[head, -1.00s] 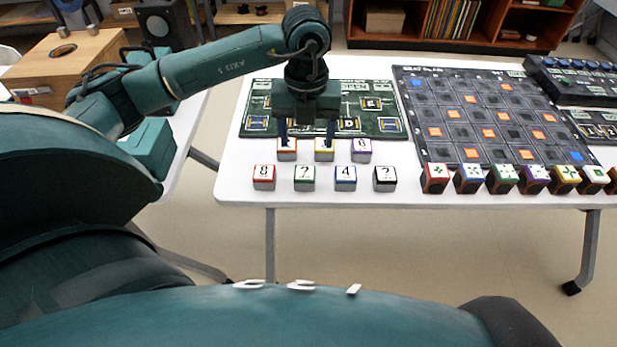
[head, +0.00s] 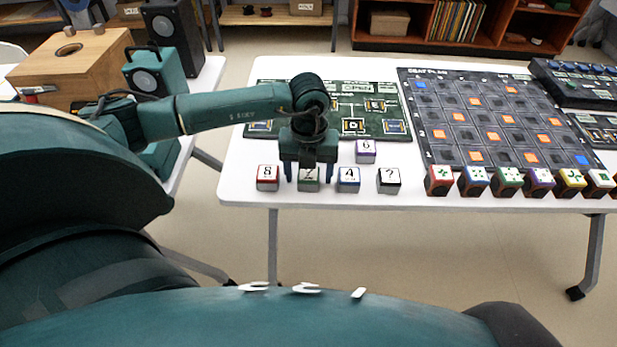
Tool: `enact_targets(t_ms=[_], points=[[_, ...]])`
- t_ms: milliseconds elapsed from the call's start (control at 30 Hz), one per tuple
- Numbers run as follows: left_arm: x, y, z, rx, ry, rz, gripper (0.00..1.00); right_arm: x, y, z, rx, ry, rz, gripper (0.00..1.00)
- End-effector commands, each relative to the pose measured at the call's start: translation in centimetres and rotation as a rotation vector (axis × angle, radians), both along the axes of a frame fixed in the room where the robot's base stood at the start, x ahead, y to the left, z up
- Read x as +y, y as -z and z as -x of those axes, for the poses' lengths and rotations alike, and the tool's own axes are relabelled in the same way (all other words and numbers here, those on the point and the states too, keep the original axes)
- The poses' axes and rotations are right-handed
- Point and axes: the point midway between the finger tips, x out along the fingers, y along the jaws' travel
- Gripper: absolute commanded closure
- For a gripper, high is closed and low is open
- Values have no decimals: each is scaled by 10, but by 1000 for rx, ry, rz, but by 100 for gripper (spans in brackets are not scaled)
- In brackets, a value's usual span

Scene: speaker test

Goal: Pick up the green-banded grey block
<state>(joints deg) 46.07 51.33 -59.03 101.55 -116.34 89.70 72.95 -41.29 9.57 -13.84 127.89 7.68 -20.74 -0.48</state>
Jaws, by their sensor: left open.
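The green-banded grey block (head: 309,184) stands in the front row of small blocks on the white table, with a dark mark on its pale top. The gripper covers the block's far upper part. My right gripper is not in view.
The red-banded block (head: 267,184) and blue-banded block (head: 348,186) stand close on either side. A black-banded block (head: 388,187) is further right, a purple-banded block (head: 365,157) behind. A green board (head: 398,125) and dark grid board (head: 437,124) lie beyond.

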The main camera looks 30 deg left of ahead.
Motion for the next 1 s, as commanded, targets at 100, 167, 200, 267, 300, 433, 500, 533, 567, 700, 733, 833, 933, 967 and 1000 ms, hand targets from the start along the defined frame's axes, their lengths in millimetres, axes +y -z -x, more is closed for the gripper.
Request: enact_targets(t_ms=[100,167,200,267,300,433,500,533,567,700,733,833,933,967,1000], points=[[0,0,0,0,0,0,38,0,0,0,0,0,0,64],[0,0,0,0,0,0,43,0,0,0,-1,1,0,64],[0,0,0,0,0,0,46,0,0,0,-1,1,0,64],[0,0,0,0,0,0,51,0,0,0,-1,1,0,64],[0,-1,0,0,0,0,54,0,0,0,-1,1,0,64],[0,-1,0,0,0,0,65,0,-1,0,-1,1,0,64],[0,-1,0,0,0,0,71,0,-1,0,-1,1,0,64],[0,-1,0,0,0,0,73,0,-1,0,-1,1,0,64],[0,-1,0,0,0,0,75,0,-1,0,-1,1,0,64],[0,-1,0,0,0,0,84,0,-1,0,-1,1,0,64],[0,-1,0,0,0,0,84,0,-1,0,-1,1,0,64],[0,-1,0,0,0,0,84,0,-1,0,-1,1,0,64],[0,-4,0,-1,0,0,84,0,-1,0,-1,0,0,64],[0,-7,0,-1,0,0,84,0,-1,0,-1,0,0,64],[0,-11,-1,-2,1,0,84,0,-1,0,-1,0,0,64]])
